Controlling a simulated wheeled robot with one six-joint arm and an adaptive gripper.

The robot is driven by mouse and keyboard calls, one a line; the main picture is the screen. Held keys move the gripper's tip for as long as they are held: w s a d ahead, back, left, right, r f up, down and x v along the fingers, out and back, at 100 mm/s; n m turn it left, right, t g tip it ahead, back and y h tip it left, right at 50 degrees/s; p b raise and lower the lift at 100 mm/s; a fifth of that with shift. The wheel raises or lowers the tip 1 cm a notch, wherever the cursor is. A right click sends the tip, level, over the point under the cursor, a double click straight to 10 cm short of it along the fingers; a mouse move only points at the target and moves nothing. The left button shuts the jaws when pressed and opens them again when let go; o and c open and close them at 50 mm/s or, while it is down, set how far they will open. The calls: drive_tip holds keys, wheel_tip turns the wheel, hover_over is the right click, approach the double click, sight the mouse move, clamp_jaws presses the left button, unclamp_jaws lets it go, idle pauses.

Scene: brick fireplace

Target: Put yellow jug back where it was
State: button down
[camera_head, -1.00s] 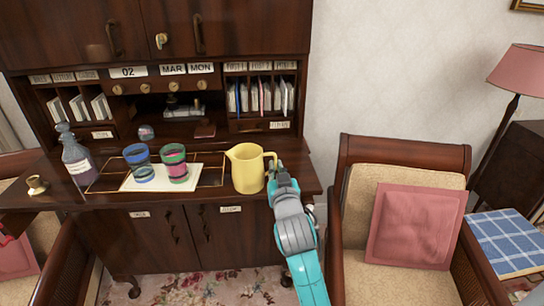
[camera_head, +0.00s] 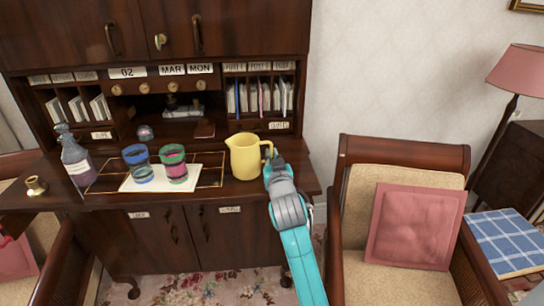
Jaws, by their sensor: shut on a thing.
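The yellow jug (camera_head: 245,157) is upright at the right part of the dark wooden desk top, its spout to the left and its handle to the right. My gripper (camera_head: 269,163) is at the handle, on the jug's right side, and is shut on it. The fingertips are small and partly hidden by the gripper's own body. The jug's base is at or just above the desk surface; I cannot tell whether it touches.
Two coloured striped glasses (camera_head: 174,163) stand on a white sheet (camera_head: 150,184) left of the jug. A grey labelled bottle (camera_head: 76,160) and a small brass holder (camera_head: 35,186) are farther left. An armchair (camera_head: 355,190) with a pink cushion (camera_head: 416,226) stands to the right.

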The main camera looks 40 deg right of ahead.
drive_tip(key=c, duration=1.3)
unclamp_jaws()
drive_tip(key=shift+o, duration=0.2)
drive_tip(key=v, duration=1.1)
drive_tip(key=shift+d, duration=0.15)
drive_tip(key=s+a+f+n+y, duration=0.4)
drive_tip(key=s+a+f+y, duration=0.2)
drive_tip(key=s+a+f, duration=0.95)
drive_tip(key=s+a+f+n+y, duration=0.1)
drive_tip(key=s+a, duration=0.1)
drive_tip(key=s, duration=1)
drive_tip(key=s+a+f+n+y, duration=0.1)
drive_tip(key=s+a+f+y, duration=0.1)
drive_tip(key=s, duration=1)
drive_tip(key=shift+s+a+g, duration=0.3)
drive_tip(key=shift+a, duration=0.45)
drive_tip(key=shift+f, duration=0.1)
